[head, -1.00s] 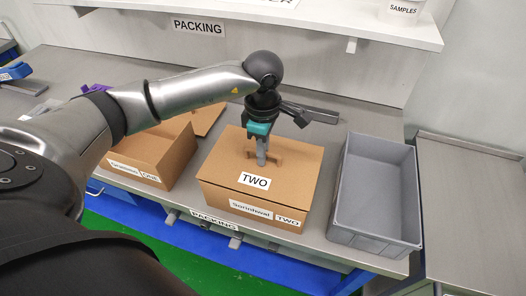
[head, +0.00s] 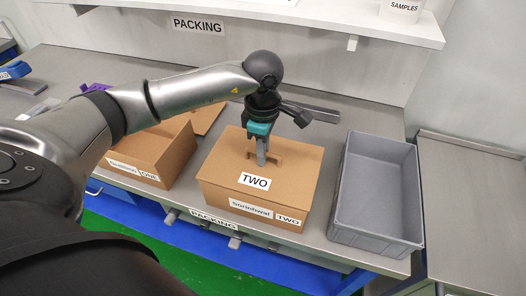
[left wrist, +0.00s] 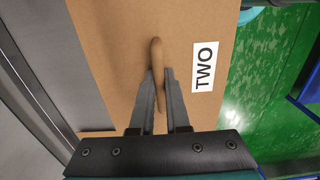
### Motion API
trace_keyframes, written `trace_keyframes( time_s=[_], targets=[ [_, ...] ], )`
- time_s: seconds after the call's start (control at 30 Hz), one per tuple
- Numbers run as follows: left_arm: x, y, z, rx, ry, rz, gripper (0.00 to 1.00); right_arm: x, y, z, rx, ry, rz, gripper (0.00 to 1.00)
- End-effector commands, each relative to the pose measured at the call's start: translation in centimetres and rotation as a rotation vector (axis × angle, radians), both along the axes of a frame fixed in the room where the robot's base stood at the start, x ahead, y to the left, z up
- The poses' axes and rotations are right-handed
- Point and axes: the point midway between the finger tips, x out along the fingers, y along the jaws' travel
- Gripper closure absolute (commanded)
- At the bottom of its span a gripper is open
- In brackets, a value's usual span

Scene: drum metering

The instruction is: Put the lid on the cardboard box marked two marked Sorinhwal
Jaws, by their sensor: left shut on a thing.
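The cardboard box marked two and Sorinhwal (head: 250,212) stands on the steel bench. Its brown lid (head: 213,167), labelled TWO, lies over the top of the box and looks level. My left gripper (head: 262,160) points down at the lid's middle. In the left wrist view my left gripper (left wrist: 160,82) is shut on the lid's raised handle (left wrist: 156,55), with one finger on each side. The lid (left wrist: 110,40) fills much of that view. Whether its rim is fully seated on the box is hard to tell. My right gripper is not in view.
An open cardboard box marked one (head: 150,160) stands left of box two, with a flat brown cardboard piece (head: 205,118) behind it. An empty grey crate (head: 378,240) stands close on the right. A shelf (head: 300,20) runs above the back of the bench.

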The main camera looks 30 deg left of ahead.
Motion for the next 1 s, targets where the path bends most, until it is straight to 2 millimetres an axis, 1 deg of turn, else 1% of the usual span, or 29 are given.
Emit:
trace_keyframes(
  time_s=[0.53,0.87,0.9,1.0],
  targets=[
    [0.01,0.02,-0.41,0.0,0.0,0.0,1.0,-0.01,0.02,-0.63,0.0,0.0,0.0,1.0],
    [0.02,0.01,-0.37,0.0,0.0,0.0,1.0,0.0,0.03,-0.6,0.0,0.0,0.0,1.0],
    [0.02,0.01,-0.37,0.0,0.0,0.0,0.83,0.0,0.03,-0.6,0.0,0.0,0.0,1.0],
    [0.01,0.02,-0.38,0.0,0.0,0.0,0.72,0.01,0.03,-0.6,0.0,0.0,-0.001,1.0]
  ],
)
